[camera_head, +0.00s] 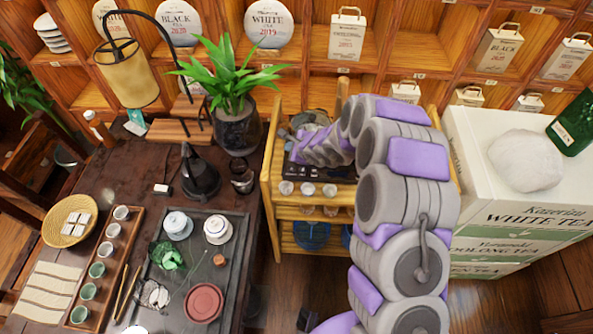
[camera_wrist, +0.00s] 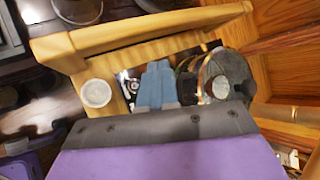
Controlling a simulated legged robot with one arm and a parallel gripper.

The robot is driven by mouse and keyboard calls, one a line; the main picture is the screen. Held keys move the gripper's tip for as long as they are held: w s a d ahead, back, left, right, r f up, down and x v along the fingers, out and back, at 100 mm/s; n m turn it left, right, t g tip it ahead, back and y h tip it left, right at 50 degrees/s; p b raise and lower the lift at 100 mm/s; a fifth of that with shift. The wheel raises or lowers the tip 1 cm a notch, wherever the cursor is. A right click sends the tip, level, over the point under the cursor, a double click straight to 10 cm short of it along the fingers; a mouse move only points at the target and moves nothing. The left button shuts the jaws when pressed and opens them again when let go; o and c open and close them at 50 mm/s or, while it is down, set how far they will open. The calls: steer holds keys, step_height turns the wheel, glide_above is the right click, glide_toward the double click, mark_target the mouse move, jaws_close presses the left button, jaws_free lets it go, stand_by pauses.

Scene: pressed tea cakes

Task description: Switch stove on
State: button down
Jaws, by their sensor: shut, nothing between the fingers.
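A dark, flat-topped unit that looks like the stove (camera_head: 298,170) sits on the top shelf of a small wooden cart (camera_head: 270,190). My arm covers much of it, and its switch cannot be made out. My gripper's blue-grey fingers (camera_wrist: 156,85) are shut and empty in the wrist view, pointing into the cart top between its wooden rails. Dark and metallic parts lie beside the fingers there; I cannot tell whether they touch. In the head view the arm's end bends down over the stove, and the fingertips are not clear.
Several small white cups (camera_head: 308,188) line the cart's front; one cup (camera_wrist: 97,93) shows left of the fingers. A potted plant (camera_head: 238,125) and dark tea table (camera_head: 125,175) stand left. White tea boxes (camera_head: 500,195) stand right. Shelves (camera_head: 300,55) rise behind.

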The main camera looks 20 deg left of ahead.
steer(key=shift+d+f, duration=0.1)
steer(key=shift+d, duration=0.3)
glide_above(293, 171)
steer(key=f, duration=0.7)
steer(key=shift+w+a, duration=0.1)
steer(key=shift+a, duration=0.1)
steer(key=shift+d+f+b, duration=0.1)
steer(key=shift+f+b, duration=0.75)
steer(key=shift+b, duration=0.25)
steer(key=shift+f+b, duration=0.65)
steer(key=shift+b, duration=1.05)
stand_by(1.3)
steer(key=shift+r, duration=0.1)
stand_by(0.4)
steer(key=shift+r+b, duration=0.4)
steer(key=shift+r, duration=0.25)
